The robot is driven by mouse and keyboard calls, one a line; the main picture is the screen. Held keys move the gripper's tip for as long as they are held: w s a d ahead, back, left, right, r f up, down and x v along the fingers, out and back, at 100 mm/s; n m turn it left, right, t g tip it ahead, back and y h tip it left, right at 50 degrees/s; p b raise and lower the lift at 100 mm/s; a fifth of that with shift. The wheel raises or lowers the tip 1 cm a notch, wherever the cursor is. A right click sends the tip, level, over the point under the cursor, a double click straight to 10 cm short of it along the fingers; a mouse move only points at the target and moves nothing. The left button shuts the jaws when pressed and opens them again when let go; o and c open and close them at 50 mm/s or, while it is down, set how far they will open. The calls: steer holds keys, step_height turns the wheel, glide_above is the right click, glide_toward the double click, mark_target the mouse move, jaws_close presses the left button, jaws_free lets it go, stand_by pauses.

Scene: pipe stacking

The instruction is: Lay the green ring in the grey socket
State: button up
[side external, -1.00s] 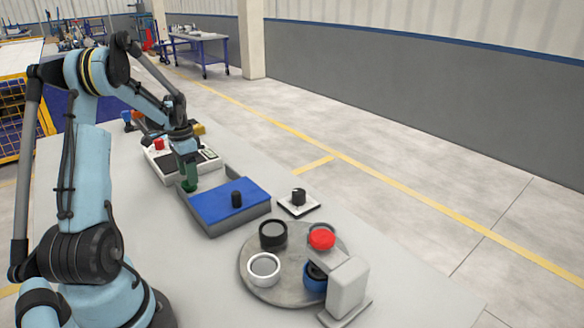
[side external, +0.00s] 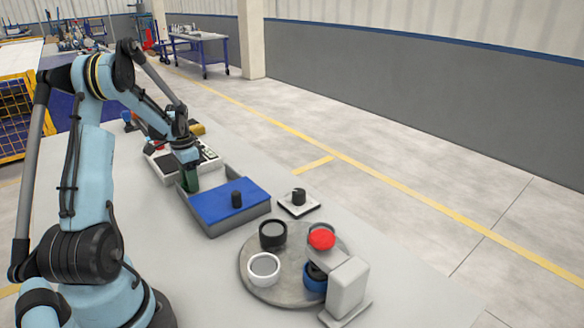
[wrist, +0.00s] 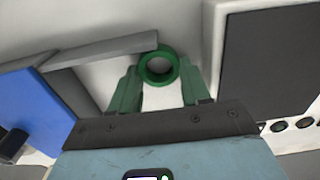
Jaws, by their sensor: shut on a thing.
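The green ring (wrist: 158,55) sits between the fingertips of my gripper (wrist: 158,80) in the wrist view. The green fingers are shut on it. In the side view my gripper (side external: 191,187) points down at the open end of the grey box with the blue lid. The ring is too hidden there to make out, and I cannot tell whether it touches the box floor. A grey socket (side external: 327,226) seems to show on the round turntable, mostly hidden behind a red cap.
The blue lid (side external: 230,198) with a black knob covers part of the grey box. The turntable (side external: 256,288) also bears black (side external: 273,234), white (side external: 264,267) and blue (side external: 313,282) cups. A grey-white post (side external: 347,288) stands at its edge. A white panel (side external: 208,157) lies behind my gripper.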

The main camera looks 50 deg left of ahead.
step_height(320, 180, up, 4)
steer(key=shift+d+r, duration=0.1)
steer(key=shift+r, duration=0.1)
steer(key=w+d+r, duration=0.3)
steer(key=d+r, duration=0.1)
steer(key=d, duration=0.5)
steer(key=w+d+r, duration=0.3)
steer(key=d, duration=0.6)
steer(key=w+d+r, duration=0.3)
steer(key=d+r, duration=0.1)
steer(key=d, duration=1.9)
steer(key=s+d+r, duration=0.1)
steer(key=d, duration=0.6)
steer(key=shift+s+d, duration=0.1)
steer(key=shift+d, duration=0.2)
steer(key=shift+d+f, duration=0.1)
steer(key=shift+d, duration=0.05)
steer(key=w+a+f, duration=0.2)
steer(key=a, duration=0.1)
steer(key=w+a+f, duration=0.2)
steer(key=a, duration=0.1)
steer(key=w+a+f, duration=0.2)
steer(key=a, duration=0.1)
steer(key=shift+w+f, duration=0.3)
steer(key=shift+f, duration=0.05)
steer(key=shift+a+f, duration=0.1)
steer(key=shift+f, duration=2)
